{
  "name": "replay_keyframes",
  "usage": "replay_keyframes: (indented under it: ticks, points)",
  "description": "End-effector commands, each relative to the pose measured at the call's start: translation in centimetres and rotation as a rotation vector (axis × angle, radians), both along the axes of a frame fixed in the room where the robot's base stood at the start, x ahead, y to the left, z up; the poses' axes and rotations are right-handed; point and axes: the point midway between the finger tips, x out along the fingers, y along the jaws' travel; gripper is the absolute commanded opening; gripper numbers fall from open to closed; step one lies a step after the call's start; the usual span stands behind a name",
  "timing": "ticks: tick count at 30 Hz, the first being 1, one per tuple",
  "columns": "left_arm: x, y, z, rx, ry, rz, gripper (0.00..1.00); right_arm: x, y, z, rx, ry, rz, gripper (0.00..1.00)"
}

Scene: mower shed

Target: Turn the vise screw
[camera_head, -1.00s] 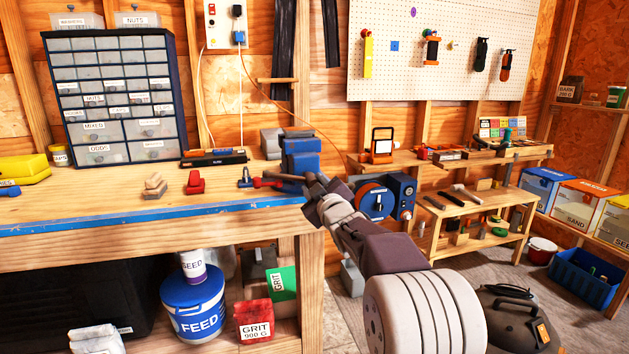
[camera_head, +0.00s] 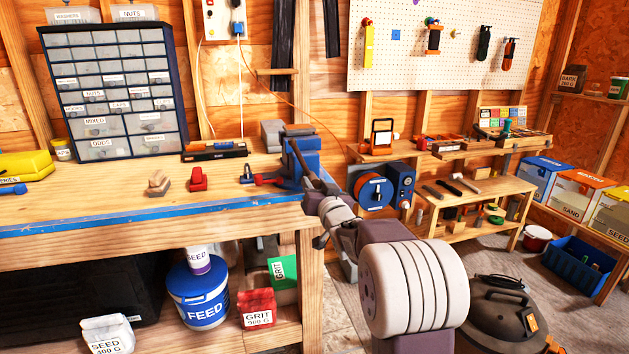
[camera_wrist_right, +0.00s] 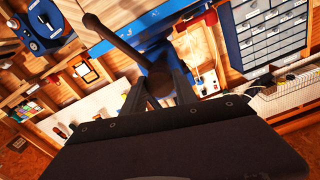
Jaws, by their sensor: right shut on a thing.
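The blue vise (camera_head: 308,158) stands on the right end of the workbench. The screw itself is mostly hidden behind the bar and gripper. My left gripper is not in view.
Small red and blue tools (camera_head: 258,178) lie left of the vise on the workbench (camera_head: 120,202). A drawer cabinet (camera_head: 115,90) stands at the back left. A blue reel unit (camera_head: 380,188) is right of the gripper.

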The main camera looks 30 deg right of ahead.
Motion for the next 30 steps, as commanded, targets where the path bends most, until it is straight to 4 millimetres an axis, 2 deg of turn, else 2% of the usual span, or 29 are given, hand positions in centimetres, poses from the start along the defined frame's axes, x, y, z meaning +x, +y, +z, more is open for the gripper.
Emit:
replay_keyframes:
  ticks: [13,30]
  points:
    - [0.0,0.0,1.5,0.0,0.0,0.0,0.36,0.0,0.1,0.0,0.252,-0.059,0.002,0.0]
    - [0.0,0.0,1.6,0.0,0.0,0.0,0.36,0.0,0.1,-0.2,0.298,-0.068,0.002,0.0]
